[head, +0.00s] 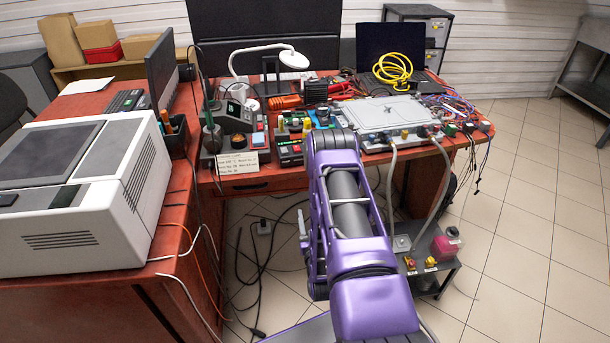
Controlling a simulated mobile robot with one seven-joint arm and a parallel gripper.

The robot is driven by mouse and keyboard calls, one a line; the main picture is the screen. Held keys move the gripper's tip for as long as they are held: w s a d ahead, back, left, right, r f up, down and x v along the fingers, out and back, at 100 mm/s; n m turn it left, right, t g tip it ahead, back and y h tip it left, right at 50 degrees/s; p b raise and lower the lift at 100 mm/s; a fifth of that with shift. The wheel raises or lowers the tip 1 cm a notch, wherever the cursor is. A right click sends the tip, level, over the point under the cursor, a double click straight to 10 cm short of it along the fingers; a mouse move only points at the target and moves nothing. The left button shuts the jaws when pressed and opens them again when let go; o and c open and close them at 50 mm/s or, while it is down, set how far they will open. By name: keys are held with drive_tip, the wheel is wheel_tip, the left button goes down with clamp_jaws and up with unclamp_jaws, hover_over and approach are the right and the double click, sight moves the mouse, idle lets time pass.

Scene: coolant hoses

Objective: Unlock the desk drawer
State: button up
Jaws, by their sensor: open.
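The desk drawer (285,184) is a reddish-brown front under the desk top, left of my purple arm, with a dark handle (250,187). It looks closed. I cannot make out a lock or a key at this size. My arm reaches up the middle of the picture and covers what lies right of the drawer front. My gripper does not show; the arm links hide it.
The desk top (462,104) is crowded with electronics, cables and a grey metal box (385,112). A handwritten card (243,163) hangs at the front edge above the drawer. A large printer (85,190) stands left. Loose cables lie on the floor; a low cart (437,272) stands right.

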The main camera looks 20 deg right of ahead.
drive_tip(key=b+x, duration=0.1)
drive_tip(key=x, duration=1.6)
drive_tip(key=shift+b, duration=0.4)
drive_tip(key=shift+c, duration=0.2)
clamp_jaws()
